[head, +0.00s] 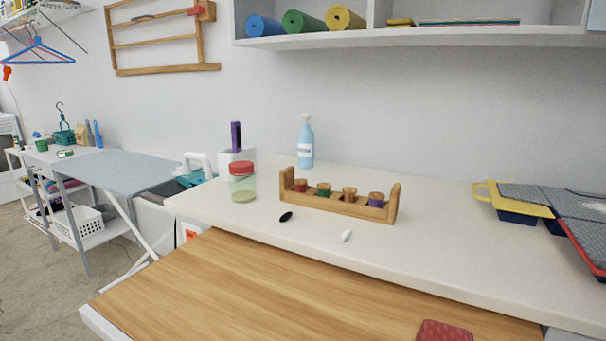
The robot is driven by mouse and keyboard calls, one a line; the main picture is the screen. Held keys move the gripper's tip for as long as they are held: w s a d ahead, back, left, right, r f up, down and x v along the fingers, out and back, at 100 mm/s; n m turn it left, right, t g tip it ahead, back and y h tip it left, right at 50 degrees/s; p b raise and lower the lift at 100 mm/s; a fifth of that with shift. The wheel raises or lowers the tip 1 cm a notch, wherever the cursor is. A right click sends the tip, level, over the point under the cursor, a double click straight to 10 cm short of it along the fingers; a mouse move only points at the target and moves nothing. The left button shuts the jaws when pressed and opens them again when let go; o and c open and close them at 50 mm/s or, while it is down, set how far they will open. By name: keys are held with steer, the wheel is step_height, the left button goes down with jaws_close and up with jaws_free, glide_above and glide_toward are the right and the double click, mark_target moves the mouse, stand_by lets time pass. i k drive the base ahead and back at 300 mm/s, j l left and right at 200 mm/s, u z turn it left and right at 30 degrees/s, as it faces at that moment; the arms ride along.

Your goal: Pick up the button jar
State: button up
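The likely button jar is a clear, greenish jar (242,188) with a red lid. It stands upright at the left part of the white counter (450,247), in front of a white holder. Its contents are too small to make out. My gripper is not in the head view.
A wooden spool rack (338,204) stands right of the jar. A dark oval item (286,216) and a white one (347,235) lie in front. A blue bottle (306,145) and white holder (237,158) stand behind. A wooden surface (260,290) lies lower in front. An ironing board (125,170) is left.

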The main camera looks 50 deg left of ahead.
mark_target(242, 187)
steer(key=j+z, duration=0.3)
steer(key=k+j+z, duration=0.15)
steer(key=j+z, duration=0.2)
steer(key=j, duration=0.15)
steer(key=k+j+z, duration=0.15)
steer(key=j+z, duration=0.15)
steer(key=k+j+z, duration=0.3)
steer(key=k+j, duration=0.5)
steer(key=k+j+u, duration=0.2)
steer(key=k, duration=1.05)
steer(key=l, duration=0.1)
